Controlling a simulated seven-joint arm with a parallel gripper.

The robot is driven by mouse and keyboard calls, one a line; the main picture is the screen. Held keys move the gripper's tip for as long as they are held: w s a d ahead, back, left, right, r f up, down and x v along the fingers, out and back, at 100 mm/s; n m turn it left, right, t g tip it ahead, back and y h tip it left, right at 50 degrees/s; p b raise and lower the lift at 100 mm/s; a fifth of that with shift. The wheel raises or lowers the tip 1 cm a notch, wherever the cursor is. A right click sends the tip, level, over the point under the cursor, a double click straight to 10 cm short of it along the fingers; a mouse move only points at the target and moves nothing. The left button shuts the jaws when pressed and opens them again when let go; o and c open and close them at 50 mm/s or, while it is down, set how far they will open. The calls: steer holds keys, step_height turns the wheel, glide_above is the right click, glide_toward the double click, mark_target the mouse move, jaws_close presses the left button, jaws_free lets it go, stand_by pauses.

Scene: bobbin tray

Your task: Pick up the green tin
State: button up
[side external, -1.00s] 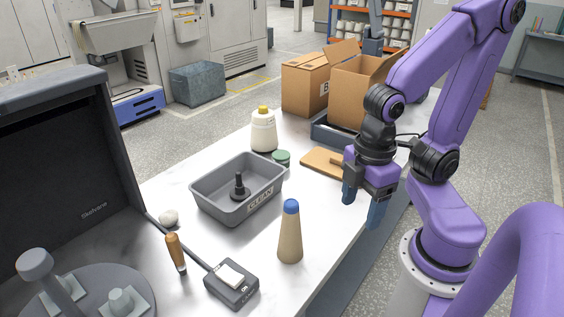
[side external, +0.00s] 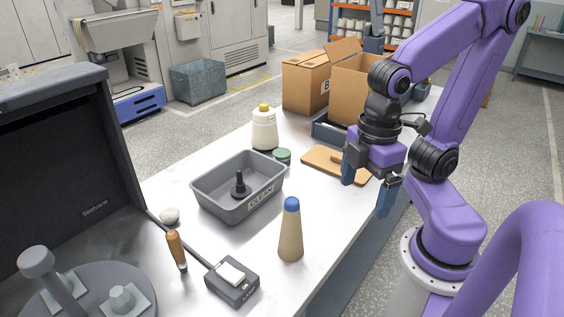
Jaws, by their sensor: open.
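The green tin (side external: 282,156) is a small, low round tin on the white table. It stands just behind the grey tray's back right corner and in front of the white bottle. My gripper (side external: 367,199) is open and empty, with its blue fingers spread and pointing down. It is to the right of the tin and nearer the camera, above the table's right edge, clearly apart from the tin.
The grey tray marked CLEAN (side external: 207,201) holds a dark peg (side external: 240,187). The white bottle (side external: 264,130) stands beside the tin. A wooden board (side external: 322,160) lies between tin and gripper. A tan cone with a blue top (side external: 290,238) stands in front. Cardboard boxes (side external: 306,84) are behind.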

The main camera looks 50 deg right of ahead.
steer(key=w+m+t, duration=0.3)
steer(key=w+m, duration=0.1)
steer(key=w, duration=0.8)
steer(key=r+m+t, duration=0.1)
steer(key=m+t, duration=0.8)
glide_above(285, 154)
steer(key=s, duration=0.5)
step_height(285, 154, down, 18)
steer(key=shift+s+d, duration=0.1)
steer(key=shift+f, duration=0.4)
steer(key=shift+x, duration=3.7)
steer(key=shift+d+r, duration=0.1)
